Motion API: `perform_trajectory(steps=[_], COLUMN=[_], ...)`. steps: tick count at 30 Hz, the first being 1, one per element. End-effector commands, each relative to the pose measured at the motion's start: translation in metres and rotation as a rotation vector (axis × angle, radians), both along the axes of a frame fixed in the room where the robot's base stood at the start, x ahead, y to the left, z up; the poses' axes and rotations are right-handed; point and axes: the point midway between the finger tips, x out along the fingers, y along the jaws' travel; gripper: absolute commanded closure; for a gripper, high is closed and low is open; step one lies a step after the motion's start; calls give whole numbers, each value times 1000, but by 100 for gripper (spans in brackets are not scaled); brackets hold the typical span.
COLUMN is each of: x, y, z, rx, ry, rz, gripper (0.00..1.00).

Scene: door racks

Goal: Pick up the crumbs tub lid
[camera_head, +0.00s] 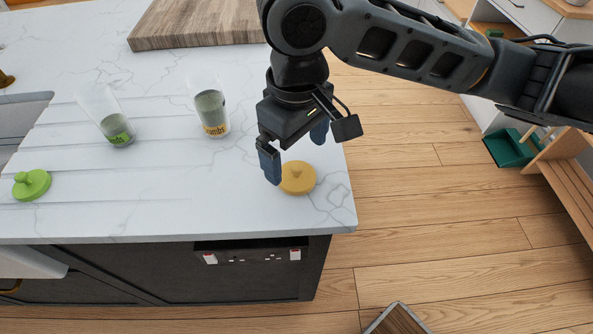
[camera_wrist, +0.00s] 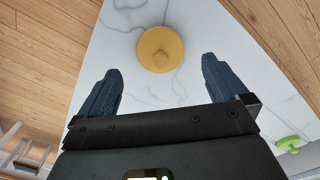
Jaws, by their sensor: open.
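The crumbs tub lid is the round yellow lid (camera_head: 297,178) with a small knob, lying flat near the right corner of the white marble counter. It also shows in the wrist view (camera_wrist: 160,49), ahead of and between the two fingers. My gripper (camera_head: 294,153) is open and empty, pointing down above and just behind the lid; its fingers (camera_wrist: 161,88) appear apart from it. The clear tub labelled "crumbs" (camera_head: 211,112) stands open to the left of my gripper, with greyish contents.
A second clear tub with a green label (camera_head: 116,130) stands further left. A green lid (camera_head: 32,184) lies at the counter's left. A wooden board (camera_head: 195,26) is at the back. The counter's front edge (camera_head: 180,240) and right edge are close to the yellow lid.

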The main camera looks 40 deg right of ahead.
Motion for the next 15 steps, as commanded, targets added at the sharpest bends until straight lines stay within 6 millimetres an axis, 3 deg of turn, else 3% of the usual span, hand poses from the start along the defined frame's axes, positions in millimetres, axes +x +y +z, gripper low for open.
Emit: perform_trajectory(steps=[9, 15], x=[-1, -1], y=[0, 0], z=[-41, -49], rx=[1, 2], ry=[2, -2], rz=[0, 1], gripper=[0, 0])
